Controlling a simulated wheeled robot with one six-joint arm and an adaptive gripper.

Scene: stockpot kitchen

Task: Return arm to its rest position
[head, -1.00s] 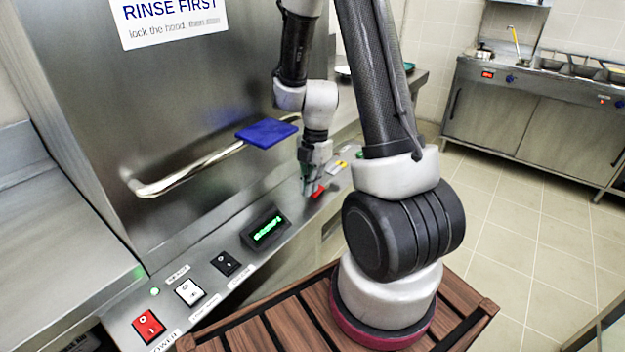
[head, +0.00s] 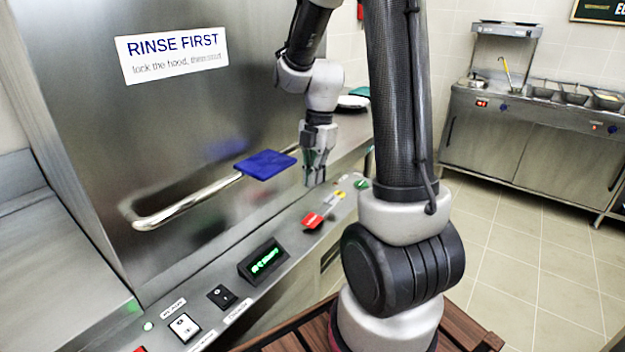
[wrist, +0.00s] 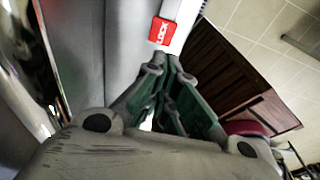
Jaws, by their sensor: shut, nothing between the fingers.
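My arm is raised and bent in the head view, reaching over the front panel of a steel hooded machine.
The hood's handle bar (head: 180,208) and a blue pad (head: 266,164) stand out left of my gripper. The panel holds a green display (head: 263,262) and switches (head: 222,297). A steel counter (head: 530,140) stands at the back right, with open tiled floor before it.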

